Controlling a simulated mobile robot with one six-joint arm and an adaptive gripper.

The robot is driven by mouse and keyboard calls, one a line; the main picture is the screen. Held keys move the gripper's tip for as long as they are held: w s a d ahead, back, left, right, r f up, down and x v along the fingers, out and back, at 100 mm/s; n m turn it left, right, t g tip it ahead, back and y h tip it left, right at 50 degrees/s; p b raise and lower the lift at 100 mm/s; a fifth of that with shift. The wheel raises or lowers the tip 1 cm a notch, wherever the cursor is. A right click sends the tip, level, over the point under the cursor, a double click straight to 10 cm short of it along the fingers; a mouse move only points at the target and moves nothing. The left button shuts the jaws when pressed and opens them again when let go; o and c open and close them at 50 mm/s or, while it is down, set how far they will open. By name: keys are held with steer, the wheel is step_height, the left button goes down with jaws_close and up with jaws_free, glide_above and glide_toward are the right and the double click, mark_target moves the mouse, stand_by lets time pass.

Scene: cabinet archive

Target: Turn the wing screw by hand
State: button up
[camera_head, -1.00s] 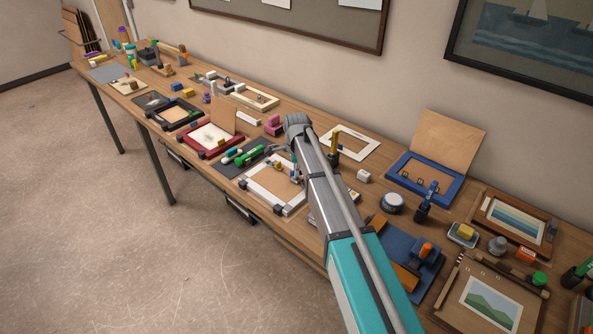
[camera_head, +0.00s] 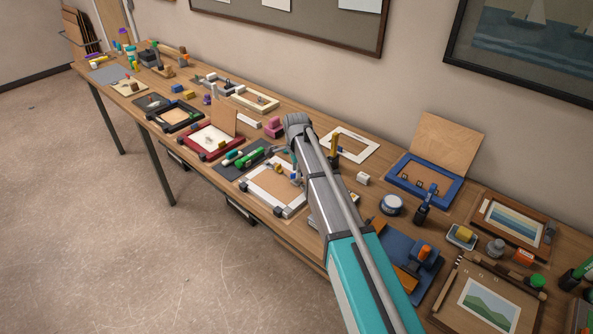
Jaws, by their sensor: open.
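A small brass-coloured piece (camera_head: 278,168), which may be the wing screw, shows at the white frame (camera_head: 262,197) on the bench. It is too small for me to make out its wings or how it is turned. My gripper (camera_head: 296,174) points down at the far end of my arm, over the right side of the white frame and just right of the brass piece. It is open, and I see nothing held in it. My arm hides part of the frame's right side and the bench behind it. I cannot tell whether the fingers touch anything.
A green tool (camera_head: 250,158) lies on a dark mat left of the white frame. A red frame (camera_head: 212,150) stands farther left. A yellow-handled upright tool (camera_head: 333,150) and a white mat frame (camera_head: 366,157) are right of my arm. The floor in front is clear.

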steer(key=shift+r+p, duration=2.15)
steer(key=shift+r, duration=0.35)
steer(key=s+d+n, duration=0.4)
steer(key=s+d, duration=0.3)
steer(key=s, duration=0.1)
steer(key=s+d+n, duration=0.5)
steer(key=s+d, duration=0.3)
steer(key=s, duration=0.1)
steer(key=s+d+n, duration=0.5)
steer(key=s+d, duration=0.2)
steer(key=s, duration=0.2)
steer(key=shift+d, duration=0.25)
